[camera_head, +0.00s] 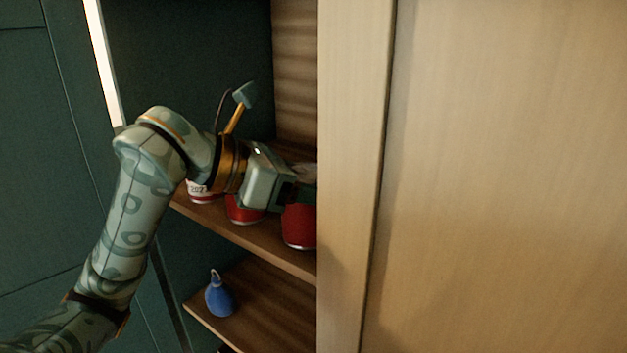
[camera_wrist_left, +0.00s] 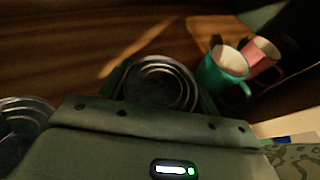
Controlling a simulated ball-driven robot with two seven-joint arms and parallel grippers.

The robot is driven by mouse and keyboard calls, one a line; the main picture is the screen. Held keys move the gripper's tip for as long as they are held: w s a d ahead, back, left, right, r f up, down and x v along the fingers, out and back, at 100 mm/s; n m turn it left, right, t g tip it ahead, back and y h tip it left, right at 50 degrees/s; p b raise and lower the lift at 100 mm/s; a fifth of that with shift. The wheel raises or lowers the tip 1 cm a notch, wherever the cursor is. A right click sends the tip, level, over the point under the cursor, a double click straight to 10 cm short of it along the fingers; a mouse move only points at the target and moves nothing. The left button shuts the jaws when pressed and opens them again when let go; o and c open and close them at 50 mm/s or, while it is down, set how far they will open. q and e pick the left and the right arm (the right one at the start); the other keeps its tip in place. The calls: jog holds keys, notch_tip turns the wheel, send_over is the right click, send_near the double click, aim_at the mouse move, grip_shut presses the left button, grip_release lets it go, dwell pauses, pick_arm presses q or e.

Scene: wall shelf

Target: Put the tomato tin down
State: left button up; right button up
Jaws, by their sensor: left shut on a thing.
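My left gripper (camera_head: 303,182) reaches into the wall shelf from the left. It is shut on a red tin (camera_head: 299,226), which I take to be the tomato tin; its label cannot be read. The tin is upright, its base at or just above the middle shelf board (camera_head: 250,238); I cannot tell if it touches. In the left wrist view its round metal top (camera_wrist_left: 160,84) lies between the fingers. The right edge of the tin is cut off by the pale panel in the head view. My right gripper is not in view.
A teal mug (camera_wrist_left: 222,72) and a pink mug (camera_wrist_left: 262,58) stand close by. A blue bottle-like object (camera_head: 219,298) is on the lower board. A pale panel (camera_head: 355,180) blocks the right.

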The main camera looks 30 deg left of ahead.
pick_arm(q)
jog(key=shift+s, duration=0.1)
jog(key=shift+f, duration=0.1)
jog(key=o, duration=1)
jog(key=shift+o, duration=1.3)
jog(key=shift+a+r, duration=0.15)
jog(key=shift+r, duration=0.05)
jog(key=b+v, duration=0.4)
jog(key=v, duration=0.7)
jog(key=shift+s+b, duration=0.4)
jog(key=shift+s, duration=0.05)
jog(key=shift+a+r, duration=0.1)
jog(key=shift+a, duration=0.1)
